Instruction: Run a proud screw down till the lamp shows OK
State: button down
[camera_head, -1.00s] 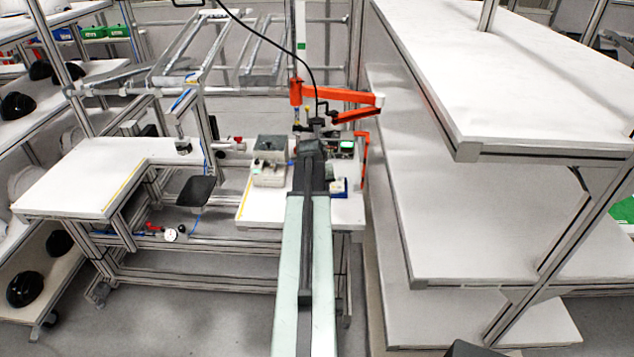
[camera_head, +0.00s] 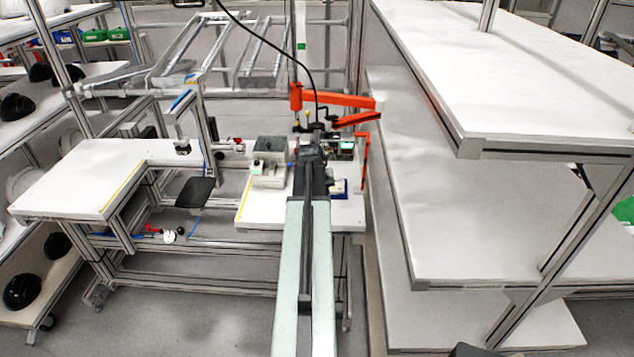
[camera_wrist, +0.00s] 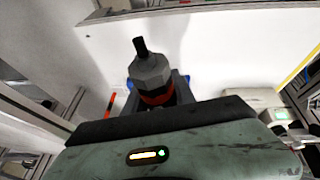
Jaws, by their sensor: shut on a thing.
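A driver tool with a grey faceted body, black top and orange band (camera_wrist: 155,78) stands between my jaws in the wrist view. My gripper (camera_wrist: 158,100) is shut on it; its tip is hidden. In the head view my gripper (camera_head: 311,160) is over the white bench at the back, below the jointed orange arm (camera_head: 335,102). A black cable runs down to the tool's place. No screw can be made out.
A grey bin (camera_head: 270,146) and a pale box (camera_head: 268,178) stand left of my gripper on the bench (camera_head: 262,212). A blue-edged item (camera_head: 340,188) is close on the right. A tall white shelf rack (camera_head: 480,200) borders the right side.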

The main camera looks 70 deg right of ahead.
jog(key=shift+f+b, duration=0.8)
dwell(1.6)
dwell(0.6)
notch_tip(320, 180, up, 6)
jog(key=p, duration=0.6)
